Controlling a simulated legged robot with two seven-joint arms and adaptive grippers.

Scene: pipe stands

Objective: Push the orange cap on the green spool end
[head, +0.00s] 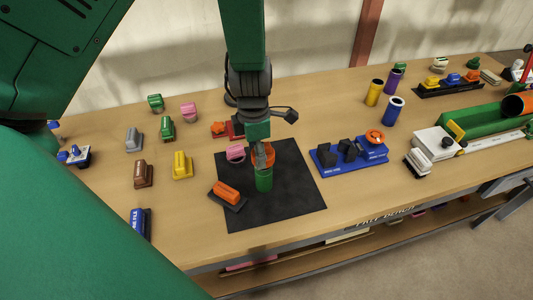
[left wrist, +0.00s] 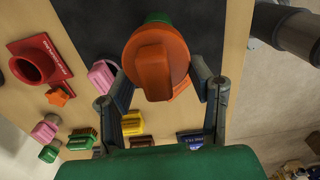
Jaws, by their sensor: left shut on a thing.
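The green spool (head: 264,183) stands upright on a black mat (head: 293,190), its upper end under my left gripper (head: 263,158). The orange cap (head: 269,151) is at the spool's top, partly hidden by the fingers. My left gripper is shut on the cap. In the left wrist view the cap (left wrist: 155,62) has a round flange and a raised grip between the two fingers. Part of the spool (left wrist: 157,18) shows behind its flange. I cannot tell how far the cap sits on the spool. My right gripper is not in view.
An orange block (head: 226,192) on a dark base and a pink piece (head: 236,153) are left of the spool. A blue rack (head: 350,156) stands to the right. Several small coloured pieces lie farther left. The mat's front right part is clear.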

